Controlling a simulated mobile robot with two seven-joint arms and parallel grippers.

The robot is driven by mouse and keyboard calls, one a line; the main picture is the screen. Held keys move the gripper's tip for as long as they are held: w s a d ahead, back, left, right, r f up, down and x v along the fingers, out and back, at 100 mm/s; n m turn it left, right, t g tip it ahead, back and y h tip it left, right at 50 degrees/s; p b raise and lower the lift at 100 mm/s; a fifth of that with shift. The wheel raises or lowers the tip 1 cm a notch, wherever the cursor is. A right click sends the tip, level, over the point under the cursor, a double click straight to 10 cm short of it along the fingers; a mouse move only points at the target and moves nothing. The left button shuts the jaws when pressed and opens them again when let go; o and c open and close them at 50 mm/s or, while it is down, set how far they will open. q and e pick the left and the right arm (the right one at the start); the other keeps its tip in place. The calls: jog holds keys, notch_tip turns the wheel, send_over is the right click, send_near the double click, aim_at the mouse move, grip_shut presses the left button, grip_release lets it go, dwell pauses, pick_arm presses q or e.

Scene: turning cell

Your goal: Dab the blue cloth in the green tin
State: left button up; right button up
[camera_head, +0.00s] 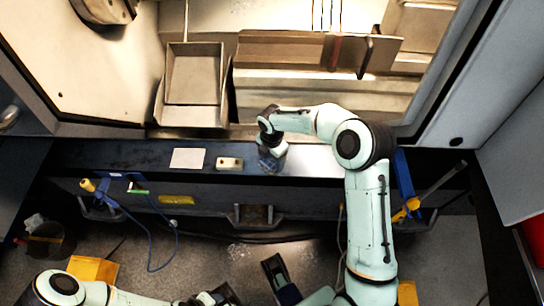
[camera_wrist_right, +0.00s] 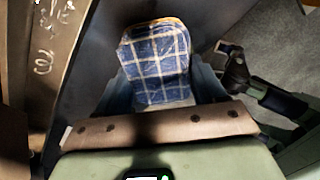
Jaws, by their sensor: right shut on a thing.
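The blue cloth (camera_wrist_right: 157,60), checked with white lines, is a folded pad between the blue-grey fingers of my right gripper (camera_wrist_right: 162,84) in the right wrist view. My right gripper (camera_head: 271,161) is shut on it over the dark ledge in the head view, where the cloth is mostly hidden. I cannot make out the green tin in either view. My left gripper (camera_head: 218,295) is low at the bottom edge of the head view, partly cut off; its jaws are unclear.
On the dark ledge (camera_head: 315,160) a pale block (camera_head: 229,163) and a flat light sheet (camera_head: 187,158) lie left of my right gripper. An open metal tray (camera_head: 194,80) stands behind. A blue hose (camera_head: 151,245) hangs in front at the left.

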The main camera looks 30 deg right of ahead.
pick_arm(q)
jog(key=shift+r, duration=0.1)
pick_arm(e)
jog(key=shift+s, duration=0.1)
dwell(0.4)
jog(key=shift+r+p, duration=2.8)
jog(key=shift+r, duration=0.7)
pick_arm(q)
jog(key=r, duration=0.5)
jog(key=shift+w+r, duration=0.4)
notch_tip(320, 180, up, 9)
jog(key=s+g+p, duration=0.1)
jog(key=s+p, duration=0.1)
jog(key=p, duration=0.7)
jog(key=shift+d+f+p, duration=0.15)
jog(key=shift+d+p, duration=0.15)
jog(key=shift+d, duration=0.1)
pick_arm(e)
jog(key=s+a+r+m, duration=0.1)
jog(key=a+r+m, duration=0.3)
jog(key=m, duration=0.6)
jog(key=a+r+m, duration=0.4)
jog(key=r+m, duration=0.4)
jog(key=m, duration=0.3)
jog(key=shift+s+r, duration=0.25)
jog(key=shift+s, duration=0.1)
